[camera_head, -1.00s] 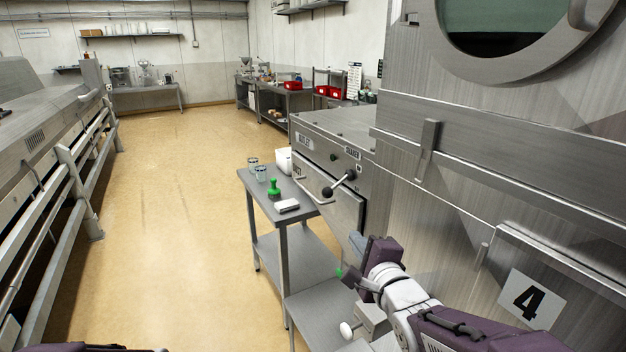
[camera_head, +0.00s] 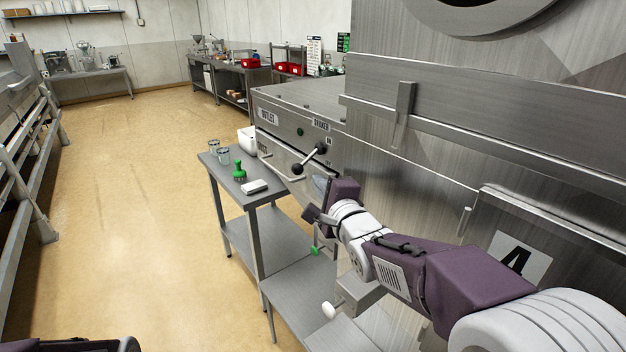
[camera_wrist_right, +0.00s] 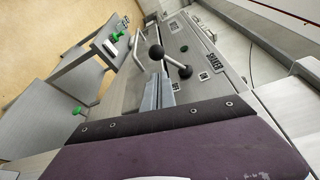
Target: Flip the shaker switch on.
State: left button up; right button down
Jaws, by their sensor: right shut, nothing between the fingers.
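The shaker switch (camera_head: 309,158) is a metal lever with black ball ends on the dryer's front panel, below the SHAKER label (camera_head: 321,125). It also shows in the right wrist view (camera_wrist_right: 176,63), just beyond the fingertips. My right gripper (camera_head: 319,185) is below and slightly right of the lever in the head view. Its grey fingers (camera_wrist_right: 160,85) are shut and empty. I cannot tell whether they touch the lever. Only a dark part of my left arm shows at the bottom left edge; its gripper is out of view.
A grey side table (camera_head: 228,184) left of the panel holds two glass jars, a green-handled tool (camera_head: 239,172) and a white block (camera_head: 254,187). A pale handle bar (camera_head: 278,166) sticks out from the panel beside the lever. The floor to the left is clear.

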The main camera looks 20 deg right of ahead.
aim_at(305, 162)
jog(key=w, duration=0.4)
jog(key=shift+w+f, duration=0.15)
jog(key=shift+w, duration=0.25)
jog(key=shift+p, duration=0.3)
